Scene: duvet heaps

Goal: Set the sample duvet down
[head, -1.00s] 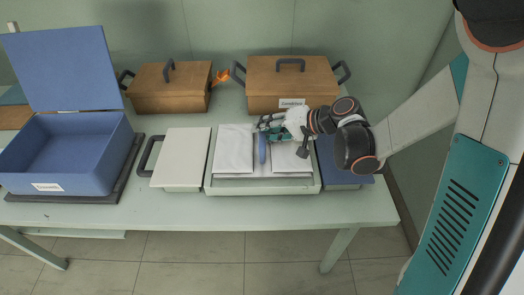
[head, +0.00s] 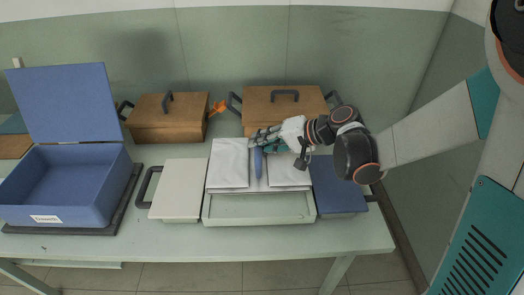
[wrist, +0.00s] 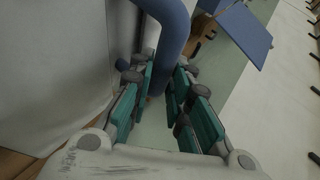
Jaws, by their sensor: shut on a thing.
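The sample duvet seems to be the white folded bundle (head: 228,163), seen as two pale panels with a blue band (head: 258,163) between them. It is at the rear of a shallow pale green tray (head: 258,221), whose front part shows bare. Whether the bundle touches the tray or hangs just above it, I cannot tell. My gripper (head: 265,140) is at the bundle's upper edge, shut on the blue band. In the wrist view the blue band (wrist: 172,35) runs between the green finger pads, with a large white surface (wrist: 50,70) beside it.
An open blue box (head: 60,190) stands at left on a dark mat. A white lidded box (head: 182,188) is left of the tray, a closed blue box (head: 338,185) right of it. Two wooden lidded boxes (head: 165,118) (head: 285,98) stand behind. The table's front strip (head: 250,240) is clear.

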